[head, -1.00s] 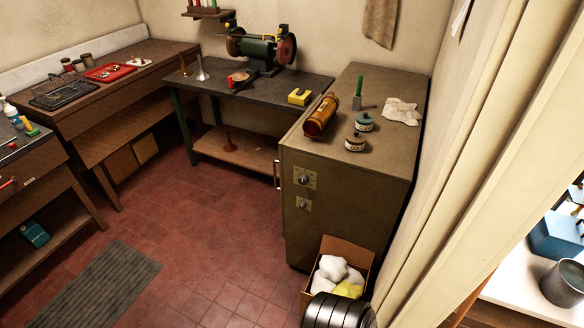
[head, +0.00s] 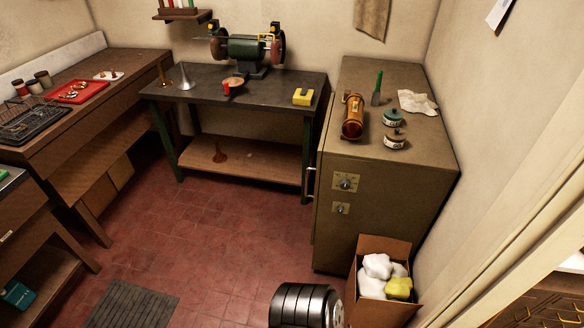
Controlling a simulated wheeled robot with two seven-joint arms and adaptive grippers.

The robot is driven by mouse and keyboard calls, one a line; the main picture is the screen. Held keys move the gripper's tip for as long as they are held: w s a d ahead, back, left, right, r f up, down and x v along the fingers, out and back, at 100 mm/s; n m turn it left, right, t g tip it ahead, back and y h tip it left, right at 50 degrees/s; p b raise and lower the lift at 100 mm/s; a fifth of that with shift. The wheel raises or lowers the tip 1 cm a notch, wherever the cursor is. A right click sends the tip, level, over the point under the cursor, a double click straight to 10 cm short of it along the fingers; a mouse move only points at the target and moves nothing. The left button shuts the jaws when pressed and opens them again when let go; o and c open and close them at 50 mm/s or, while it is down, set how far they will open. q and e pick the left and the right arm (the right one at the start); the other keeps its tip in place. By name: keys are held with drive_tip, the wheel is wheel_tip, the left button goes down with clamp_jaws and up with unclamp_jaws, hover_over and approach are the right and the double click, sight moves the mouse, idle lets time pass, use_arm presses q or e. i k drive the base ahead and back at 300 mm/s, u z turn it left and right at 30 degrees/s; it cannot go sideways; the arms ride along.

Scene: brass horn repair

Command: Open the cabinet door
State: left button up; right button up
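The cabinet (head: 390,200) is a squat olive-brown metal box on the right side of the room, against the wall. The face towards me carries two small plates with dials, an upper dial (head: 345,182) and a lower dial (head: 341,209). A pale upright handle (head: 310,181) sticks out at the cabinet's left edge. The side beyond that edge is almost edge-on and mostly hidden. I see no gap, so the door looks closed. Neither of my grippers is in view; a dark ringed part of mine shows at the bottom.
A cardboard box (head: 369,312) of white and yellow cloths stands on the floor against the cabinet's near face. A copper cylinder (head: 352,117) and jars (head: 392,118) sit on the cabinet top. A grinder bench (head: 240,88) stands behind left. The red tiled floor (head: 215,240) is clear left of the cabinet.

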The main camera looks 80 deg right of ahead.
sight(323, 136)
drive_tip(key=i, duration=1.55)
drive_tip(key=z, duration=3.65)
drive_tip(key=i, duration=0.7)
drive_tip(key=u, duration=0.1)
